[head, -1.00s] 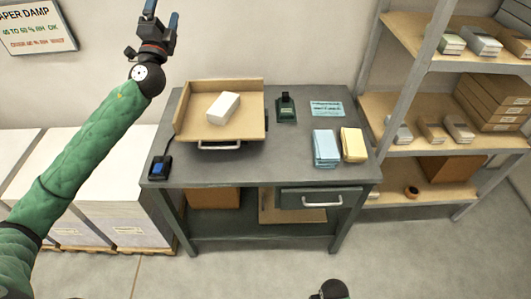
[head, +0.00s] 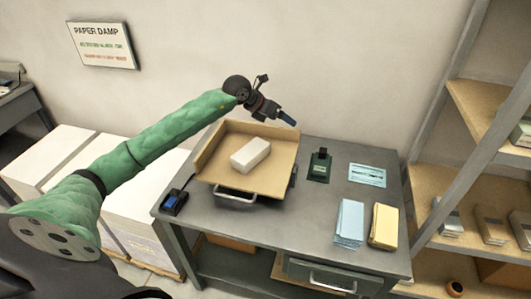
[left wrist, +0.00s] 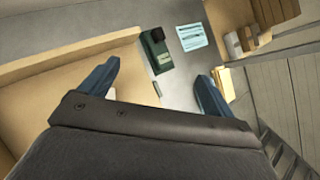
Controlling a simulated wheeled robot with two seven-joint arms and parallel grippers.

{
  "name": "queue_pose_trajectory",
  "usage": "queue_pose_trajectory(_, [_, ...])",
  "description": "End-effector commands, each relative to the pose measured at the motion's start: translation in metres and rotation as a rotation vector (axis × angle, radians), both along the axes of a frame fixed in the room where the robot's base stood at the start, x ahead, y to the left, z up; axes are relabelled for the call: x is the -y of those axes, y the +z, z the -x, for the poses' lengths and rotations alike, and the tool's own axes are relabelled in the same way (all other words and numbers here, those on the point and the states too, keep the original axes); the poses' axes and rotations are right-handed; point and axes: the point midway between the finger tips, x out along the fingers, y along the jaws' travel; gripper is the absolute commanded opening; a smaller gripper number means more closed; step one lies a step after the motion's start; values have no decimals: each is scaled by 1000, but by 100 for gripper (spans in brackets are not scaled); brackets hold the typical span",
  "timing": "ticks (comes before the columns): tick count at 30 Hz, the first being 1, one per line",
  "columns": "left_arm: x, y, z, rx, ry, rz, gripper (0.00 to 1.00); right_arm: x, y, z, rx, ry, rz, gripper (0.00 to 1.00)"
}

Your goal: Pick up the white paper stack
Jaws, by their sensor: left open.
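The white paper stack (head: 250,154) lies tilted in the picture on a tan tray (head: 215,176) with raised edges, at the left of the grey table. My left gripper (head: 285,118) is above the tray's back right corner, up and to the right of the stack, and apart from it. In the left wrist view, its two blue fingers (left wrist: 158,70) are spread with nothing held between them. The tray (left wrist: 50,85) fills the left of that view; I cannot make out the stack clearly there. My right gripper is not in view.
A dark green device (head: 320,165), a pale blue card (head: 367,175), a blue stack (head: 350,222) and a yellow stack (head: 384,226) sit right of the tray. A small black device (head: 174,201) is at the table's left edge. Shelving (head: 470,160) stands at the right.

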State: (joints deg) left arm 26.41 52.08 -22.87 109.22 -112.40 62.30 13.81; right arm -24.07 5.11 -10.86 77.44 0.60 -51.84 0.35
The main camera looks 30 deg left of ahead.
Motion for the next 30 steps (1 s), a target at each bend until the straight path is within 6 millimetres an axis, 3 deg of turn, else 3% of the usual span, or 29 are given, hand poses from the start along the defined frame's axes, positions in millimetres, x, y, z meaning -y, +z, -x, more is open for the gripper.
queue_pose_trajectory(3, [-31, -28, 15, -137, 38, -163, 89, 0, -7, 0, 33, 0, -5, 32])
queue_pose_trajectory(6, [-54, -43, 31, -250, 72, -283, 89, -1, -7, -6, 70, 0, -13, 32])
queue_pose_trajectory(12, [-82, -57, 63, -437, 120, -421, 89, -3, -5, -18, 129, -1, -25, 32])
queue_pose_trajectory(17, [-88, -60, 75, -506, 135, -451, 89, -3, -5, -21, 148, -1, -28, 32])
queue_pose_trajectory(30, [-87, -86, 72, -508, 147, -444, 89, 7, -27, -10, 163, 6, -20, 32])
